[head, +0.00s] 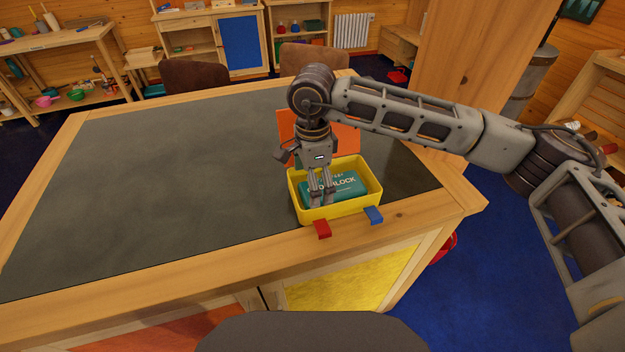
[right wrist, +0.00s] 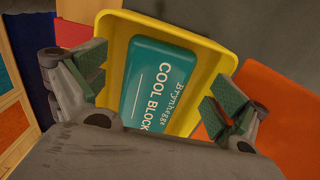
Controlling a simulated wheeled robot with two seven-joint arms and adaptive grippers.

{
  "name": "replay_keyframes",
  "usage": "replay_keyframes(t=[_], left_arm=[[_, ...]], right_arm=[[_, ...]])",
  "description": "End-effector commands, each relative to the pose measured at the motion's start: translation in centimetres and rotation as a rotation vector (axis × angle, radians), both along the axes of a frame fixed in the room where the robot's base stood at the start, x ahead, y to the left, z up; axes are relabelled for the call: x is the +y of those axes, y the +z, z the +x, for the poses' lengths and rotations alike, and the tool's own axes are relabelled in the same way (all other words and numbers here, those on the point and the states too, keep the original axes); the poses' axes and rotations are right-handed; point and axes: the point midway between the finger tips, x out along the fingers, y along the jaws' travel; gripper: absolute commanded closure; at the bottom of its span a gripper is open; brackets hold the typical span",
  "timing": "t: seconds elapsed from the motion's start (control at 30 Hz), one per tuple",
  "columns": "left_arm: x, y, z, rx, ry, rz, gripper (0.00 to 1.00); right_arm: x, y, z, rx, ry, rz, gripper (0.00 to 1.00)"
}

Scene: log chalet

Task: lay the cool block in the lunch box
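The yellow lunch box (head: 372,205) stands open near the table's front right edge. The teal cool block (head: 349,187) lies inside it, label up; it also shows in the right wrist view (right wrist: 160,82), within the yellow walls. My right gripper (head: 321,198) points down over the left part of the box, in front of part of the block. In the right wrist view its two green-padded fingers are spread wide, with nothing clamped between them. The left gripper is out of view.
The orange lid (head: 347,138) is behind the box. A red clip (head: 322,229) and a blue clip (head: 374,215) are at its front edge. The dark tabletop (head: 170,180) to the left is clear. Chairs and shelves stand beyond the table.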

Motion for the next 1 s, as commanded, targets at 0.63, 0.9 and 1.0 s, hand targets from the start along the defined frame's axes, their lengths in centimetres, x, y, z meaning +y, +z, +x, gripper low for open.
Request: replay_keyframes(t=[0.63, 0.9, 1.0], left_arm=[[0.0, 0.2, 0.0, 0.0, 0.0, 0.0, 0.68], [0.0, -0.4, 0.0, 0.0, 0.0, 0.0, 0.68], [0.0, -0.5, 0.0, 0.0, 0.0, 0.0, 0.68]], right_arm=[[0.1, 6.2, 0.1, -0.004, -0.001, 0.001, 0.03], [0.0, 10.1, 0.1, -0.003, -0.001, 0.001, 0.03], [0.0, 11.4, 0.1, -0.003, -0.001, 0.0, 0.03]])
